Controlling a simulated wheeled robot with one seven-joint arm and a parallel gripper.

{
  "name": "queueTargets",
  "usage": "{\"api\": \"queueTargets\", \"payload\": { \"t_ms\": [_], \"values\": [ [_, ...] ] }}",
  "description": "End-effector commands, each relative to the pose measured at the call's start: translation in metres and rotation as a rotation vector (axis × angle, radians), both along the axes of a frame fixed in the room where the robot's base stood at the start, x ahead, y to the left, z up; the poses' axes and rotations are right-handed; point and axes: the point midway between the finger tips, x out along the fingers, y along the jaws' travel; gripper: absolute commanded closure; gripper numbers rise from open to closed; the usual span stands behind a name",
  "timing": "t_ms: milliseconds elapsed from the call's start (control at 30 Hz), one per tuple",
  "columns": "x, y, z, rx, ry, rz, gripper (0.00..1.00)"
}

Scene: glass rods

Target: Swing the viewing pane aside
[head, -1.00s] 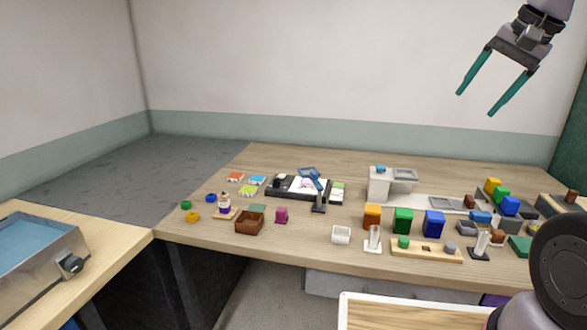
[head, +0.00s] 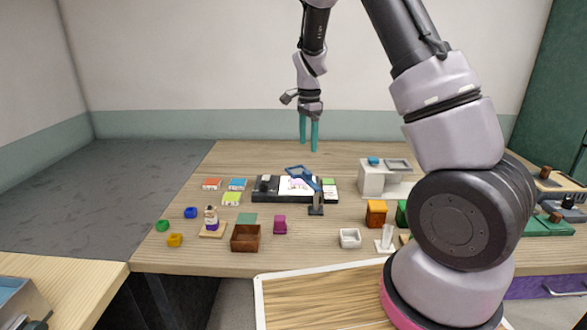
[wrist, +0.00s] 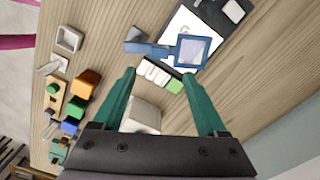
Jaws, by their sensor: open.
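The viewing pane is a blue-framed square on a blue arm (head: 302,175). It stands on a small dark post (head: 317,203) at the right of a black tray (head: 262,196) and hangs over the white sheet there. In the wrist view the blue pane (wrist: 190,51) lies beyond the fingertips, over the white card, with its arm reaching left. My gripper (head: 308,149) is above the back of the table, pointing down, behind the pane. Its green fingers are apart with nothing between them; they also show in the wrist view (wrist: 160,75).
A white box-shaped stand (head: 371,184) is right of the tray. A brown box (head: 245,238), a magenta block (head: 280,225) and a white cup (head: 350,238) are nearer the front edge. My arm hides much of the table's right side.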

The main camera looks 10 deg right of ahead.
Motion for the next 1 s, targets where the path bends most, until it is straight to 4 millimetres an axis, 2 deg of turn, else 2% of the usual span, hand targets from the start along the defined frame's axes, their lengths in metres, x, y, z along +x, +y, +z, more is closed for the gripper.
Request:
{"api": "queueTargets", "payload": {
  "t_ms": [167, 400, 600, 767, 1000],
  "values": [
    [-0.001, 0.0, -0.024, -0.001, 0.005, -0.001, 0.25],
    [-0.001, -0.001, -0.07, -0.001, 0.004, 0.0, 0.25],
    [-0.001, 0.0, -0.096, 0.0, 0.002, 0.001, 0.25],
    [-0.001, 0.0, -0.104, 0.0, 0.0, 0.002, 0.25],
    [-0.001, 0.0, -0.105, 0.001, 0.0, 0.002, 0.25]
  ]
}}
